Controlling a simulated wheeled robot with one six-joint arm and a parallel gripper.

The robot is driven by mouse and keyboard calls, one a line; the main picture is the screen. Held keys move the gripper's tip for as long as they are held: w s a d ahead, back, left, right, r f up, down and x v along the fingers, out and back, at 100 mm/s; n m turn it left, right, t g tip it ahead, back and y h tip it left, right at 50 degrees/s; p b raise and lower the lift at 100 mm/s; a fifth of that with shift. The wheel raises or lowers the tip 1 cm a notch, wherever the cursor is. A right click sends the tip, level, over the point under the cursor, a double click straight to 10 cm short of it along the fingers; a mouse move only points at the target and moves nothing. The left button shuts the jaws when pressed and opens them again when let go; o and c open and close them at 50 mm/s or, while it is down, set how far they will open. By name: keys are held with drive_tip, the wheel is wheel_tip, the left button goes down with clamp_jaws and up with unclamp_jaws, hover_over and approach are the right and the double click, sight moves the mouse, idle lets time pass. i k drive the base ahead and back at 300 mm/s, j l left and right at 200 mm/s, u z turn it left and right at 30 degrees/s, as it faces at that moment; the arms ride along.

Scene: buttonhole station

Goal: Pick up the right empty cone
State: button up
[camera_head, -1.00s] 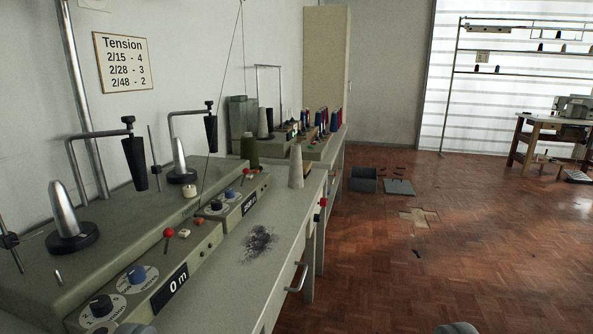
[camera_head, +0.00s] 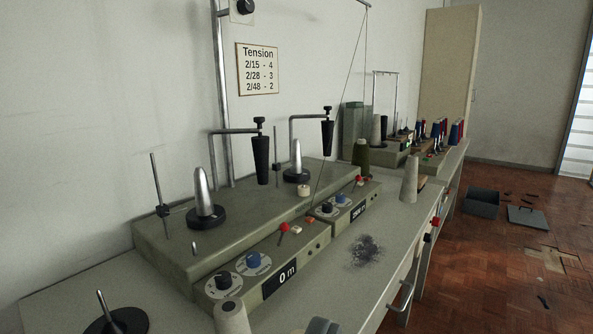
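A pale, bare-looking tapered cone (camera_head: 409,180) stands upright on the bench right of the winder. A second pale cone (camera_head: 231,318) with a hole in its top shows at the bottom edge, cut off by the frame. Two black tapered cones hang on the winder's bent arms, one at left (camera_head: 261,160) and one at right (camera_head: 327,138). Only a small grey part, seemingly of my gripper (camera_head: 318,326), shows at the bottom edge, right of the near pale cone. Its fingers are mostly out of frame, so its opening is unclear. Nothing is seen held.
The grey winder (camera_head: 170,243) with silver spindles and knobs fills the bench's middle. Dark fluff (camera_head: 365,250) lies on the bench front (camera_head: 345,295). A dark green cone (camera_head: 361,158) stands behind. A spindle on a black disc (camera_head: 117,322) is lower left.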

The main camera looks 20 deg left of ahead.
sight(409, 190)
drive_tip(key=i+l, duration=0.1)
drive_tip(key=l, duration=0.25)
drive_tip(key=i+l+z, duration=0.25)
drive_tip(key=i+l, duration=0.7)
drive_tip(key=i+j+z, duration=0.1)
drive_tip(key=i+j, duration=0.8)
drive_tip(key=j, duration=0.3)
drive_tip(key=i+j+z, duration=0.1)
drive_tip(key=j, duration=0.3)
